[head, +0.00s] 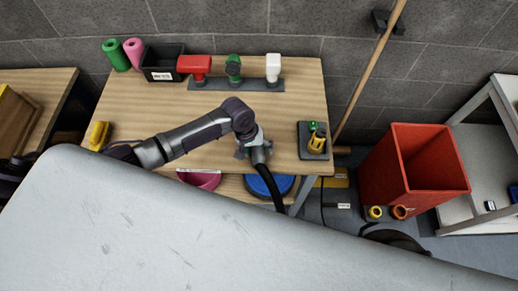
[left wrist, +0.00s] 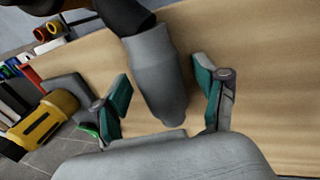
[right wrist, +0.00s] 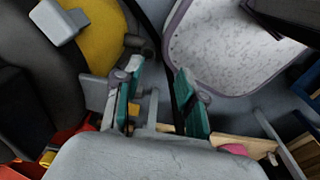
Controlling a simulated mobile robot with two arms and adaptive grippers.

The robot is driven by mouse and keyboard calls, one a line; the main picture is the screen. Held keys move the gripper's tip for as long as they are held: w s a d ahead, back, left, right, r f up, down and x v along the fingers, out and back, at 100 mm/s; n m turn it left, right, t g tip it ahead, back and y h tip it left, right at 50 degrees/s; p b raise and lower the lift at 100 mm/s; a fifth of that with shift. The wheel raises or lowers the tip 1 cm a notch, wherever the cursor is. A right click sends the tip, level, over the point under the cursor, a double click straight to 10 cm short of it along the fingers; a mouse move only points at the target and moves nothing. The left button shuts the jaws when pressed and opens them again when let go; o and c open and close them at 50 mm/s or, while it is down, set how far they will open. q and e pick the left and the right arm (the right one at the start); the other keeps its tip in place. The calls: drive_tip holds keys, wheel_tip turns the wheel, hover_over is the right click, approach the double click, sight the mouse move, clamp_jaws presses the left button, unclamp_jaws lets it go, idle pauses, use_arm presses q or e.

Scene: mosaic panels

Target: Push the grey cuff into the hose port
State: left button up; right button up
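The grey cuff (left wrist: 155,75) is on the end of a black hose (head: 268,183), over the front of the wooden table. My left gripper (head: 255,148) reaches over the table to the cuff. In the left wrist view, its teal-padded fingers stand either side of the cuff, with gaps showing, so it looks open around it. My right gripper (right wrist: 158,100) is open and appears empty, and is not seen in the head view. A black and yellow body (right wrist: 98,35) lies beyond it. I cannot make out the hose port for certain.
The wooden table (head: 130,105) has red, green and white fittings at the back and a black bin (head: 162,62). A yellow tool (head: 317,141) stands at its right end. A red bin (head: 410,170) is on the floor to the right. The table's middle is clear.

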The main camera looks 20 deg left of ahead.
use_arm(q)
drive_tip(key=c, duration=1.1)
drive_tip(key=shift+r, duration=0.1)
